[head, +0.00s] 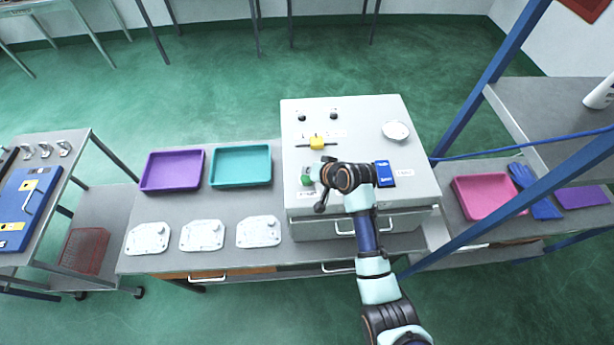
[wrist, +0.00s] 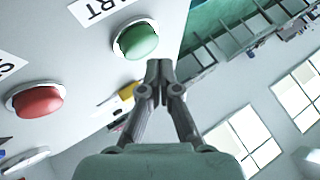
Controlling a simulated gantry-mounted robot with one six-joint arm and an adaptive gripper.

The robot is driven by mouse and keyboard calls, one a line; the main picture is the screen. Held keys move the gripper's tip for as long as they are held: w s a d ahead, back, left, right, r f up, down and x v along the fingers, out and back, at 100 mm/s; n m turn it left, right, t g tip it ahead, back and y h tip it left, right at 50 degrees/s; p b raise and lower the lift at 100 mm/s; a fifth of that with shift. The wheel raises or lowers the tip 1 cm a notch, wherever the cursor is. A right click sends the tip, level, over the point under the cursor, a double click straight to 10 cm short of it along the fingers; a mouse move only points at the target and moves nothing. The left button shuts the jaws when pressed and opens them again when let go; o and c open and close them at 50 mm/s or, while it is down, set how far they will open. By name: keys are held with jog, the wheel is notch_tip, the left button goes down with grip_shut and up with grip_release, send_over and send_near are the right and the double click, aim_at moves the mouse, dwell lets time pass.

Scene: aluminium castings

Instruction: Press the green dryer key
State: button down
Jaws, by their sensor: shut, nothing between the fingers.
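The green key (wrist: 138,41) is a round button in a pale ring on the light grey panel, below a label ending in "RT". It also shows in the head view (head: 307,181) on the front left of the grey machine, beside my wrist. My gripper (wrist: 159,66) is shut and empty. In the wrist view its fingertips lie just below and right of the green key, with a small gap in the picture; I cannot tell their distance from the panel.
A red button (wrist: 38,102) sits beside the green key. The grey machine (head: 410,205) also carries a yellow-handled part (head: 317,143), a white dish (head: 396,131) and a blue device (head: 385,174). Purple (head: 172,170) and teal trays (head: 241,166) and several white castings (head: 202,236) lie left.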

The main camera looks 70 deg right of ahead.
jog(key=shift+f, duration=0.1)
dwell(0.7)
jog(key=shift+f, duration=0.3)
jog(key=shift+f+b, duration=0.35)
jog(key=shift+f, duration=0.15)
dwell(0.6)
jog(key=shift+r, duration=0.15)
jog(key=shift+r+p, duration=0.8)
jog(key=shift+p, duration=0.2)
notch_tip(320, 180, up, 5)
jog(key=p, duration=0.5)
jog(key=shift+r, duration=0.1)
dwell(0.5)
